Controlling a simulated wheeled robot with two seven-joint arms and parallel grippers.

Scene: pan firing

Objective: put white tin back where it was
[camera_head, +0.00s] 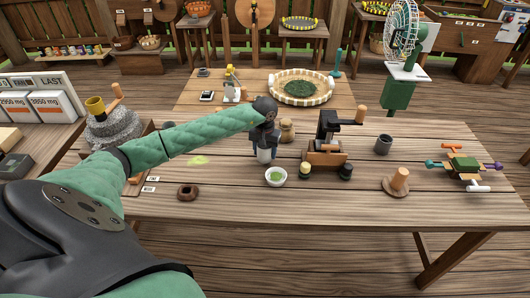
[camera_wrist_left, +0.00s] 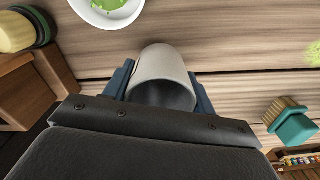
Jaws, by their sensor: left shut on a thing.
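The white tin (camera_wrist_left: 163,62) is a pale cup-like piece between the two blue fingers of my left gripper (camera_wrist_left: 162,85) in the left wrist view. Its dark hollow opening faces the camera. In the head view my left gripper (camera_head: 265,142) points down over the table, shut on the tin, whose lower part (camera_head: 264,156) shows below the fingers. I cannot tell whether the tin touches the table. A white bowl of green powder (camera_head: 276,176) is just in front of it and to the right. My right gripper is not in view.
A wooden stand with a dark device (camera_head: 326,157) and two small jars is to the right. The front table strip is mostly clear.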

